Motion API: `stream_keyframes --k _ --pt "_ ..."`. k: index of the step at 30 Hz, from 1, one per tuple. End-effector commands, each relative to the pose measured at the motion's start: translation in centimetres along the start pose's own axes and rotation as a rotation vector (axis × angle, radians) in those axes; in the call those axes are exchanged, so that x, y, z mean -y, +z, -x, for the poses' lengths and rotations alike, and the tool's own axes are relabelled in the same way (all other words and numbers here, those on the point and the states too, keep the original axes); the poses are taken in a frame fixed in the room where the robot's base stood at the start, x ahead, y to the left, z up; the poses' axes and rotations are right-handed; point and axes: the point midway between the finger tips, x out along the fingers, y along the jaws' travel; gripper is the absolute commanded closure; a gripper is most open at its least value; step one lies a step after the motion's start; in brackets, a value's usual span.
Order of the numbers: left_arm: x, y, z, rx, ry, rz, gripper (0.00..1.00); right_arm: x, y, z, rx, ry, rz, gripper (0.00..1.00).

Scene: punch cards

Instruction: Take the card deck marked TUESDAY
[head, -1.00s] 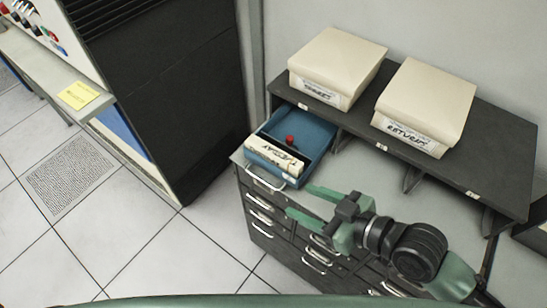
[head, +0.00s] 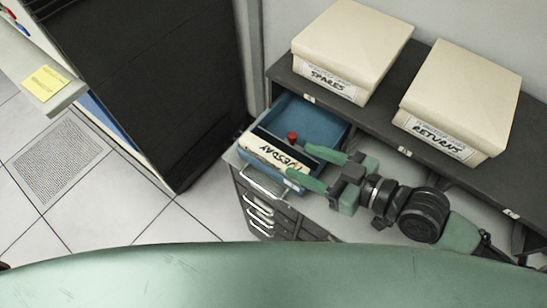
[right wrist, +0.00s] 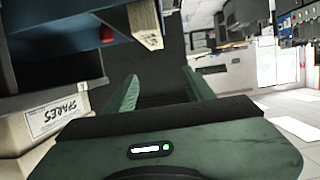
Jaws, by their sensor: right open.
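The card deck marked TUESDAY (head: 272,151) is a cream block with dark handwriting. It lies in the front of the open blue drawer (head: 325,112). A red knob (head: 292,136) shows just behind it. In the right wrist view, the end of the deck (right wrist: 146,24) is at the top, beyond the fingertips. My right gripper (head: 297,160) is open and empty, its green fingers reaching over the drawer's right side at the deck's right end. I cannot tell whether it touches the deck. My left gripper is in no view.
Cream boxes marked SPARES (head: 350,45) and RETURNS (head: 460,95) stand on the dark shelf (head: 385,135) behind and right of the drawer. A tall black cabinet (head: 150,85) stands to the left.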

Motion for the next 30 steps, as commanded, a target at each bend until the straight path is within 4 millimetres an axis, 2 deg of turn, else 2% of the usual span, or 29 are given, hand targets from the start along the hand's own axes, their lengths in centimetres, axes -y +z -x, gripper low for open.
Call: stream_keyframes --k 1,4,8,11,17,23,30 --pt "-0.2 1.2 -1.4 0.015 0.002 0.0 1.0 0.0 1.4 -0.4 0.0 0.0 0.0 0.47" --pt "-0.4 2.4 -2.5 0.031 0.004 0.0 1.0 0.0 2.5 -0.8 0.0 0.0 0.0 0.47" --pt "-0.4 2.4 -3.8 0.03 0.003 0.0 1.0 0.0 3.7 -1.2 0.0 0.0 0.0 0.47" --pt "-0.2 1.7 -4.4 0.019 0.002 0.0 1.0 0.0 4.2 -1.4 0.0 0.001 0.0 0.47" --pt "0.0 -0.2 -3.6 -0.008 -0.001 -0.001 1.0 -0.1 3.9 -3.1 -0.004 0.003 -0.002 0.47" --pt "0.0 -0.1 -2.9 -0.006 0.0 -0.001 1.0 -0.2 3.9 -4.7 -0.002 0.002 -0.003 0.47" --pt "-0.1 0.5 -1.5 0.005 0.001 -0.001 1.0 -0.3 4.0 -8.3 -0.002 0.001 -0.002 0.47"
